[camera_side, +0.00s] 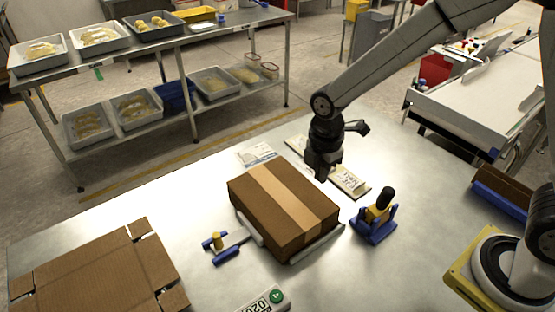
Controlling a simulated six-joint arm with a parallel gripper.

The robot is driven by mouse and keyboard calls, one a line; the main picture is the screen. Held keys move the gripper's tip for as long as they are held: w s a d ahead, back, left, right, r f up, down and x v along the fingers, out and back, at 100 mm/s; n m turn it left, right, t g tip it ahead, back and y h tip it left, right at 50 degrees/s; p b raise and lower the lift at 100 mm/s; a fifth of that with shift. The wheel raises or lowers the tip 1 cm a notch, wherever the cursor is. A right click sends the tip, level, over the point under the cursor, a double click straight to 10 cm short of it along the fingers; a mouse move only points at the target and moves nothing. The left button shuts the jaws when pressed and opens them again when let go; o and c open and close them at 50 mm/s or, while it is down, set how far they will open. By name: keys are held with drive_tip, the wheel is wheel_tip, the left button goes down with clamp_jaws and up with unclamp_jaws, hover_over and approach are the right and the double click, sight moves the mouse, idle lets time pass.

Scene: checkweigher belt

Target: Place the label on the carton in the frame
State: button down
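A closed brown carton (266,192) with a lighter tape strip lies on the steel table in the middle of the view. Grey bars (318,244) run along its near right side and left corner, like parts of a frame. A pale card with dark print (350,180), which may be the label, lies on a thin board behind the carton. A white printed sheet (256,154) lies to its left. My gripper (321,175) points down above the board's middle, behind the carton's far right corner. Its fingers are dark and too small to tell whether they are open or hold anything.
A blue and yellow tool with a black knob (378,212) stands right of the carton. A blue and yellow clamp (222,246) is at its left. A flattened carton (95,270) lies front left, a display unit (265,301) at the front edge. Trays fill a rear rack (185,45).

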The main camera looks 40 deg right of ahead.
hover_over(302, 198)
drive_tip(key=shift+s+f, duration=0.15)
drive_tip(key=shift+f, duration=1.1)
drive_tip(key=shift+s+f, duration=0.1)
drive_tip(key=shift+f, duration=1.1)
drive_tip(key=shift+w+f, duration=0.3)
drive_tip(key=shift+f, duration=1.55)
drive_tip(key=shift+f, duration=0.15)
drive_tip(key=c, duration=0.8)
unclamp_jaws()
drive_tip(key=shift+c, duration=0.2)
